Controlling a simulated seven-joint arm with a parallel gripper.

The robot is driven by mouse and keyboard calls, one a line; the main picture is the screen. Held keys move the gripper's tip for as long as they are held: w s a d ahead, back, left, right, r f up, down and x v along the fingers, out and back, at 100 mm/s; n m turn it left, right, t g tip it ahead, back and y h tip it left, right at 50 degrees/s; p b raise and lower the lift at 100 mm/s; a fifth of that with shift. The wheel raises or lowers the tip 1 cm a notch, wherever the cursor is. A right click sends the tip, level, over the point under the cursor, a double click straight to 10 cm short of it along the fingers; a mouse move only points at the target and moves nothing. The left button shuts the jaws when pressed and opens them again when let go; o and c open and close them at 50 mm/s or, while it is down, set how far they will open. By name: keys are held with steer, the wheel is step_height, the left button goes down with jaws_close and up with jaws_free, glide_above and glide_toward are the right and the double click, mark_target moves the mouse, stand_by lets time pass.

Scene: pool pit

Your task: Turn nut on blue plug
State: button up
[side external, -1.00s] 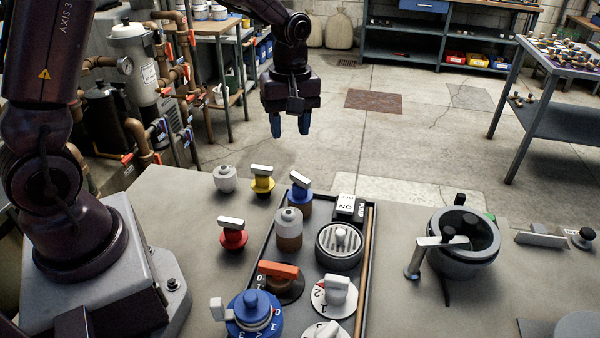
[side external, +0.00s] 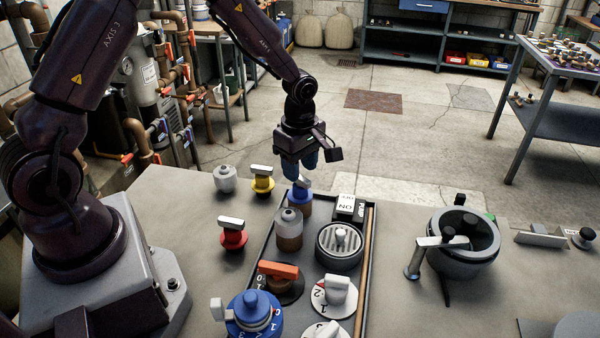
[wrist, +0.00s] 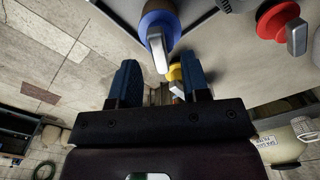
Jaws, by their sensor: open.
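The blue plug (side external: 299,196) stands at the far end of the tray, a blue collar on a brown base with a grey bar-shaped nut on top. In the wrist view the blue plug (wrist: 160,22) is at the top, its grey nut (wrist: 158,50) pointing down toward the gap between my fingers. My gripper (side external: 300,172) is just above and behind the plug, fingers pointing down. In the wrist view my gripper (wrist: 157,80) has its two blue fingers apart with nothing held between them. In the side view the fingers partly hide the nut.
A yellow plug (side external: 262,184) and a red plug (side external: 232,236) stand left of the tray (side external: 268,250). A grey-capped plug (side external: 289,228), a round drain (side external: 340,246) and a white ON switch (side external: 346,207) are close by. A black pot (side external: 465,245) stands at right.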

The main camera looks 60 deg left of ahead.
steer(key=shift+f, duration=1.15)
jaws_close()
